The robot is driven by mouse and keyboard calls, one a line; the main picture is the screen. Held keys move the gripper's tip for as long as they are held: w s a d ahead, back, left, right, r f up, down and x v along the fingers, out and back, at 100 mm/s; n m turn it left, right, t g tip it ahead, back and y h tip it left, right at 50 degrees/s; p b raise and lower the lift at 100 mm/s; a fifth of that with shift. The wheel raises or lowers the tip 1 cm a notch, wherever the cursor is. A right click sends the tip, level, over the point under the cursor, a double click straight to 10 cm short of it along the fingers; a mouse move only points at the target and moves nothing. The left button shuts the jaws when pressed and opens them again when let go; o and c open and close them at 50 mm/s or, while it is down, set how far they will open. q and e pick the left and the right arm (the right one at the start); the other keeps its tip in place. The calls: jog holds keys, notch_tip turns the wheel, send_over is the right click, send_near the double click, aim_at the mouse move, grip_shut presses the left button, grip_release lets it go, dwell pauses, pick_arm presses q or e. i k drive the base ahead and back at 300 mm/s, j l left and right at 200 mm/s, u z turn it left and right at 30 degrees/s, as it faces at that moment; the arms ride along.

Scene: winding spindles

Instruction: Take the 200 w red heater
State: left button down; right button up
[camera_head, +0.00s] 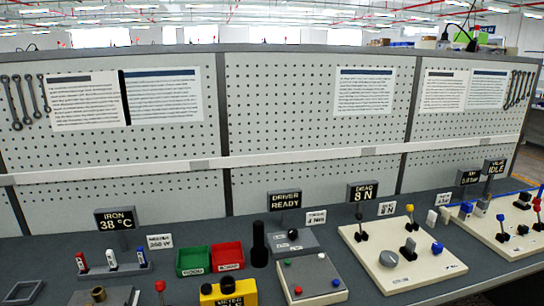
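A small red-and-white upright piece (81,262), which looks like the red heater, stands at the left end of a dark grey rack (112,271) at the left of the bench. A white piece with a dark top (111,259) and a blue-and-white piece (141,256) stand beside it in the same rack. A white label (160,241) stands behind the rack's right end; its small print seems to end in W. The wattage is not readable on the pieces themselves. Neither of my grippers shows in the head view.
An IRON 38 °C display (116,218) stands behind the rack. Green (193,261) and red (227,256) bins are to its right, then a black upright cylinder (259,244). Pegboard panels (300,120) close the back.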

aim_at(82, 263)
jog(key=i+j+u, duration=0.15)
jog(key=u, duration=0.35)
jog(key=i+u, duration=0.3)
jog(key=u, duration=0.15)
jog(key=i+u, duration=0.25)
jog(key=u, duration=0.25)
jog(key=i+j+u, duration=0.1)
jog(key=j+u, duration=0.2)
jog(key=i+j+u, duration=0.15)
jog(key=j+u, duration=0.2)
